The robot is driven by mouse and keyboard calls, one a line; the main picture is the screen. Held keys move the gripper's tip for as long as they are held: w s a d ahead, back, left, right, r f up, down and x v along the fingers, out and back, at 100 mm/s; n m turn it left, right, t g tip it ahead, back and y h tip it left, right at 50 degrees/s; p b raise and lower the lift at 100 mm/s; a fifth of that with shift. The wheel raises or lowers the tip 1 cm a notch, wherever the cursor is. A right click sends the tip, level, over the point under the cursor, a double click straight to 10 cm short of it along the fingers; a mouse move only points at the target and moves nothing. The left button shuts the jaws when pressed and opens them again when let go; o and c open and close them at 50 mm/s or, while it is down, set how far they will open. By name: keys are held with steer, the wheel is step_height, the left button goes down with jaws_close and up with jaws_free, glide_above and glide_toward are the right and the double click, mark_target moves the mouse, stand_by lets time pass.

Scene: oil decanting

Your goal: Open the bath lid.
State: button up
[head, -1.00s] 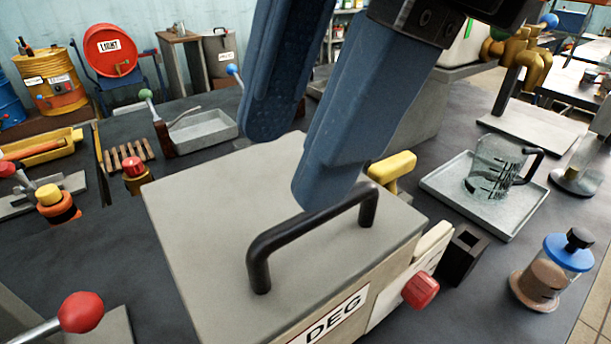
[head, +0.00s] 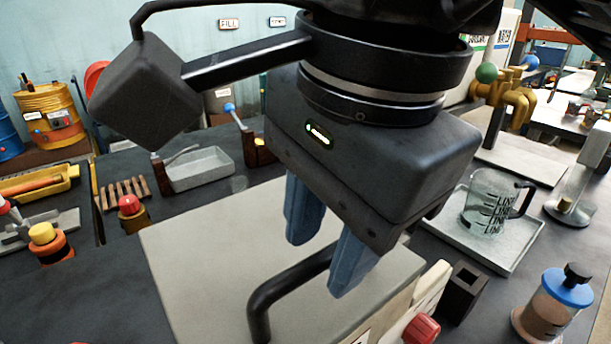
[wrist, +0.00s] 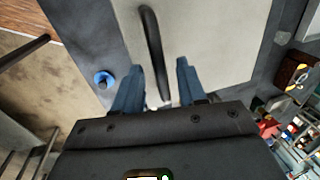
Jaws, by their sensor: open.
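The bath lid (head: 205,250) is a flat pale grey top on a box and lies closed. A black bar handle (head: 278,290) stands on it; its far end is hidden behind a finger. My gripper (head: 324,264) is open above the lid, its two blue fingers pointing down at the handle. I cannot tell whether the tips reach down past the bar.
A red knob (head: 421,329) is on the box's front right. A glass beaker (head: 487,207) on a tray and a blue-capped jar (head: 550,300) stand to the right. A grey tray (head: 200,170) and an orange-and-yellow button (head: 48,240) are to the left.

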steer(key=shift+f, duration=0.15)
steer(key=shift+c, duration=0.5)
jaws_close()
